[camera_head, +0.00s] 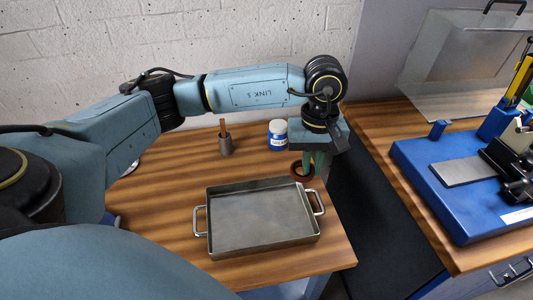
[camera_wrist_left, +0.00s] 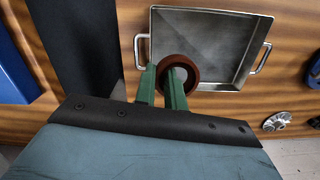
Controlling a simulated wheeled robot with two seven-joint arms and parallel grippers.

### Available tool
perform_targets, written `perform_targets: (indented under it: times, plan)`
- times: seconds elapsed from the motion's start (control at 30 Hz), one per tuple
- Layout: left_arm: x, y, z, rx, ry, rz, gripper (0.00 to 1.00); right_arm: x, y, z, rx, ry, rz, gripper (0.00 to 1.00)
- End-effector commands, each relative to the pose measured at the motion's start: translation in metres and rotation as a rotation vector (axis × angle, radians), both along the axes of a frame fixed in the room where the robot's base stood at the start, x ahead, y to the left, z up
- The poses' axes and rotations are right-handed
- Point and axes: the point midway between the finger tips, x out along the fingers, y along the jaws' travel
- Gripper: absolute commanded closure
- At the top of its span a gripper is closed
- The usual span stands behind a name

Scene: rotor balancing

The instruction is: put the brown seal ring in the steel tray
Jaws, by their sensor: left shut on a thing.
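The brown seal ring (camera_head: 303,173) is a small dark reddish-brown ring. My left gripper (camera_head: 313,163) is shut on its wall, with green fingers pointing down. In the left wrist view the ring (camera_wrist_left: 193,64) sits at the fingertips, one finger over its opening and the other outside its left side. The steel tray (camera_head: 262,247) is shallow, rectangular and empty, with a handle at each end. In the head view the ring appears just beyond the tray's back right corner; in the wrist view it overlaps the tray's rim (camera_wrist_left: 222,87). Its height is hard to judge. My right gripper is not visible.
A metal cup with brown rods (camera_head: 226,146) and a white-and-blue jar (camera_head: 278,137) stand behind the tray on the wooden table (camera_head: 170,217). A dark gap (camera_head: 365,215) separates it from a second table carrying a blue machine (camera_head: 460,200). A metal part (camera_wrist_left: 277,121) shows in the wrist view.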

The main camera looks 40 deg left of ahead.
Motion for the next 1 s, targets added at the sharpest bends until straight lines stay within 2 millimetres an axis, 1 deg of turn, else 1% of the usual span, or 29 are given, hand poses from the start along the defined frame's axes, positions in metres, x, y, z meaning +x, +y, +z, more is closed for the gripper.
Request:
perform_targets:
  times: [0.03, 0.1, 0.2, 0.3, 0.4, 0.47, 0.57, 0.7, 0.8, 1.0]
  plan:
    - [0.000, 0.003, -0.018, -0.013, 0.020, 0.130, 1.00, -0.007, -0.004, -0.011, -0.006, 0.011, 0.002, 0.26]
    - [0.002, 0.010, -0.030, -0.027, 0.033, 0.321, 1.00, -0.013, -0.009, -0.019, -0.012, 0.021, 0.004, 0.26]
    - [0.003, 0.022, -0.046, -0.048, 0.043, 0.568, 1.00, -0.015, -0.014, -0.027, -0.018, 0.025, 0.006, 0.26]
    - [0.002, 0.034, -0.058, -0.067, 0.046, 0.757, 1.00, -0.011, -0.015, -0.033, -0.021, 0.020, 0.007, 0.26]
    - [0.002, 0.042, -0.065, -0.081, 0.044, 0.878, 1.00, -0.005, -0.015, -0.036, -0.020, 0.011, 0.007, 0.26]
    - [0.002, 0.045, -0.068, -0.086, 0.043, 0.920, 1.00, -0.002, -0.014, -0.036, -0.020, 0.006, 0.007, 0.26]
    - [0.002, 0.047, -0.079, -0.089, 0.045, 0.953, 1.00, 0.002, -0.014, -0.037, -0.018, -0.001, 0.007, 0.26]
    - [0.002, 0.047, -0.107, -0.090, 0.046, 0.957, 1.00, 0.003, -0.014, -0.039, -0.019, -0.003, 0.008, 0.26]
    - [0.002, 0.047, -0.122, -0.088, 0.044, 0.955, 1.00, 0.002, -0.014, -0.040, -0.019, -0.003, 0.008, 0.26]
    - [0.002, 0.047, -0.136, -0.090, 0.043, 0.954, 1.00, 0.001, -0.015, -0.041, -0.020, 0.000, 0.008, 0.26]
